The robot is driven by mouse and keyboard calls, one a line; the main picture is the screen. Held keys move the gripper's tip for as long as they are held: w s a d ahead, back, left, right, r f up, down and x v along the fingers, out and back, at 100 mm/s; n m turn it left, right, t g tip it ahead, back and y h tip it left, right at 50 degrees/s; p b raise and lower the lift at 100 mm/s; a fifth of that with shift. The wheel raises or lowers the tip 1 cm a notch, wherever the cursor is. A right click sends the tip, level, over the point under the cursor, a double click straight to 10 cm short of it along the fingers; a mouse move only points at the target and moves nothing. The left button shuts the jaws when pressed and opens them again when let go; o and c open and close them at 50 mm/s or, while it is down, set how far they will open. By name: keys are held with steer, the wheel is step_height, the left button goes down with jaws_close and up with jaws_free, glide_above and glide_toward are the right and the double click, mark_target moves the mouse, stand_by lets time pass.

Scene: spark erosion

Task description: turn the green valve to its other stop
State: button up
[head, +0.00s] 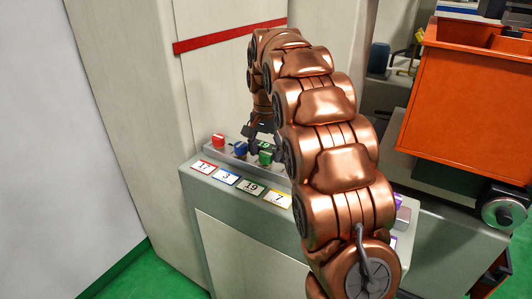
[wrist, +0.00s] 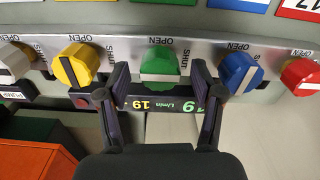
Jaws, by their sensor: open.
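The green valve (wrist: 160,66) is a rounded knob on a grey rail, in the middle of the wrist view. The words OPEN and SHUT stand upside down around it, OPEN above it and SHUT to its right. My gripper (wrist: 159,72) is open, with one dark finger on each side of the knob. I cannot tell whether either finger touches it. In the head view the green valve (head: 265,158) shows on the bench, and my gripper (head: 262,138) is just above it, partly hidden by my arm.
The yellow valve (wrist: 77,65) and blue valve (wrist: 240,72) flank it closely, with a red valve (wrist: 300,76) and a grey one (wrist: 17,62) farther out. A dark display (wrist: 160,103) lies below the knob. An orange bin (head: 465,105) stands right.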

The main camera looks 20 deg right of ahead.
mark_target(266, 153)
steer(key=shift+r, duration=3.45)
